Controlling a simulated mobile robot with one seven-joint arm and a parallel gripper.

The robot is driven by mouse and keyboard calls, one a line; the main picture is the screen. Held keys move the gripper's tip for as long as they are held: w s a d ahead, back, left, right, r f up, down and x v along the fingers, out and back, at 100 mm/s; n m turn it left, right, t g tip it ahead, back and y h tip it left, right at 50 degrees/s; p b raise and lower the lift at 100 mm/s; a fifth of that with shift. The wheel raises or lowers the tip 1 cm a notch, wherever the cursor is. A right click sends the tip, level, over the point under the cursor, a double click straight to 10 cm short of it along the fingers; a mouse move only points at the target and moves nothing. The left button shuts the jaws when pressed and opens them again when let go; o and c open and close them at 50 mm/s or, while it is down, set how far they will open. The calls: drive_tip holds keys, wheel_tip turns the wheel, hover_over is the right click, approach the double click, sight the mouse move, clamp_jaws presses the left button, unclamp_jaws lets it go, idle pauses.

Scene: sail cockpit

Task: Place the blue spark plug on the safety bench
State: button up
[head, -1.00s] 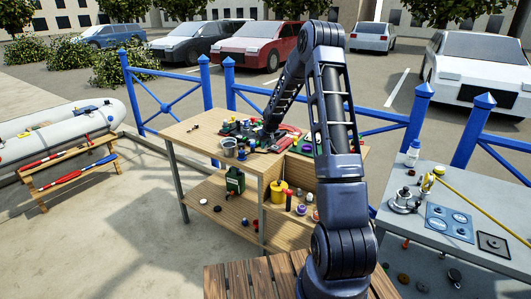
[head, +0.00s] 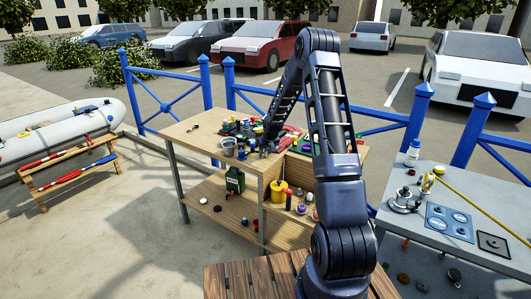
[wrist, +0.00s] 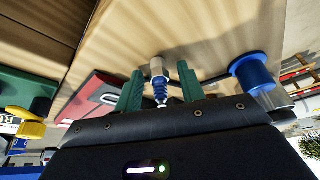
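The blue spark plug (wrist: 161,90), with a silver metal hex end, shows between the two green fingers of my gripper (wrist: 160,90) in the wrist view. Narrow gaps show between the plug and both fingers, so my gripper looks open around it. In the head view my gripper (head: 267,147) is low over the cluttered top of the wooden workbench (head: 190,130); the plug is too small to make out there. A low slatted wooden bench (head: 40,189) with red and blue items stands at far left; I cannot tell for sure that it is the safety bench.
A blue round-topped object (wrist: 252,74) stands right of the plug, and a red case (wrist: 95,98) lies to its left. A grey table (head: 420,255) with winch parts is at right. An inflatable boat (head: 50,115) lies behind the slatted bench. Open floor lies between bench and workbench.

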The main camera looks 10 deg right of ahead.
drive_tip(key=s+a+f+v, duration=0.1)
drive_tip(key=s+v, duration=0.2)
drive_tip(key=v, duration=1.1)
drive_tip(key=s+f+v, duration=0.1)
drive_tip(key=s+v, duration=0.1)
drive_tip(key=v, duration=1.1)
drive_tip(key=s+r+m+h, duration=0.1)
drive_tip(key=s+r, duration=0.3)
drive_tip(key=s, duration=0.5)
drive_tip(key=s+r, duration=0.4)
drive_tip(key=s, duration=0.4)
drive_tip(key=s+r+m+h, duration=0.1)
drive_tip(key=s+r, duration=0.3)
drive_tip(key=s, duration=0.5)
drive_tip(key=s+d+f+m, duration=0.1)
drive_tip(key=s, duration=1.1)
drive_tip(key=shift+s+d+y, duration=0.15)
drive_tip(key=shift+s+y, duration=0.25)
